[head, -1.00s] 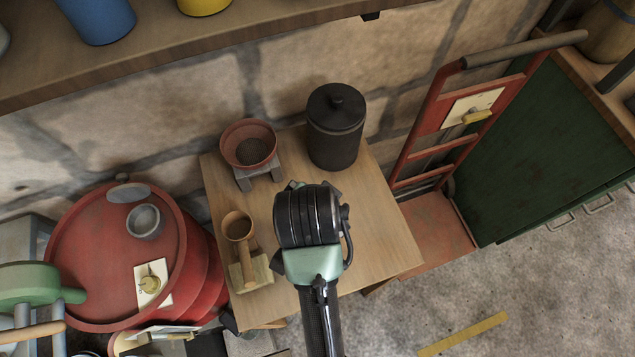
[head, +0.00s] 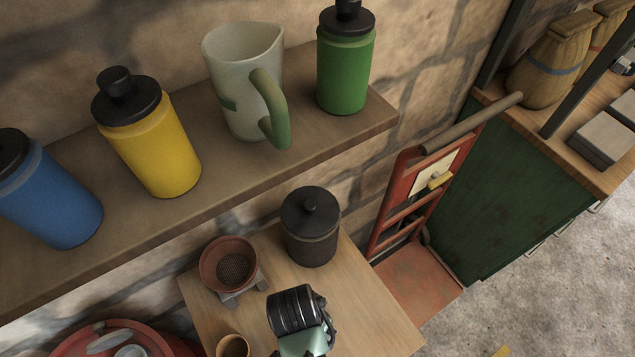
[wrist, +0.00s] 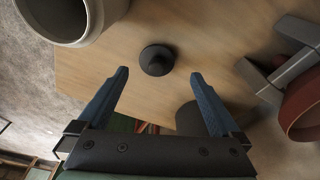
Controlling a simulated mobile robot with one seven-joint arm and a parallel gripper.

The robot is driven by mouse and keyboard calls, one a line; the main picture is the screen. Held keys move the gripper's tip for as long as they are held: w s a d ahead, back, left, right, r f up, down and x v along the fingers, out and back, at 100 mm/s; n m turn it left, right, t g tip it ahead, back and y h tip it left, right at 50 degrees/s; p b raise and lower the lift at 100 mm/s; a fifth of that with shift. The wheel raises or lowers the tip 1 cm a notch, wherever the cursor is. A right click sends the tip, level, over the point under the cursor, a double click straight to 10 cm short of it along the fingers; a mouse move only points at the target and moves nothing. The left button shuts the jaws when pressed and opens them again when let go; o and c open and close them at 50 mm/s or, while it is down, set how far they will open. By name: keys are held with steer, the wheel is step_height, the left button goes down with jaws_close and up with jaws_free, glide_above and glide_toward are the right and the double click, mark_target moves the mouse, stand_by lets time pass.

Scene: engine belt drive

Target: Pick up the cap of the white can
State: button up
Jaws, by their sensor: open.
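In the wrist view a small dark round piece with a knob (wrist: 157,60), which looks like the cap, sits over the wooden tabletop. A pale open-topped can (wrist: 70,20), apparently the white can, shows at the top left, cut off by the picture edge. My gripper (wrist: 160,75) is open, its two blue fingers apart. The dark piece is just beyond the fingertips, centred between them and not held. In the head view my wrist (head: 297,315) is low in the picture; the fingers, the dark piece and the pale can are not visible there.
A black lidded canister (head: 311,228) and a terracotta bowl (head: 229,263) on a grey stand are at the table's back. A shelf (head: 345,132) with bottles and a jug overhangs. A red hand truck (head: 410,205) stands right of the table (head: 360,320).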

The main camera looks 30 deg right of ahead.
steer(key=f, duration=0.2)
steer(key=d+f, duration=0.1)
steer(key=f, duration=0.2)
steer(key=shift+d, duration=0.15)
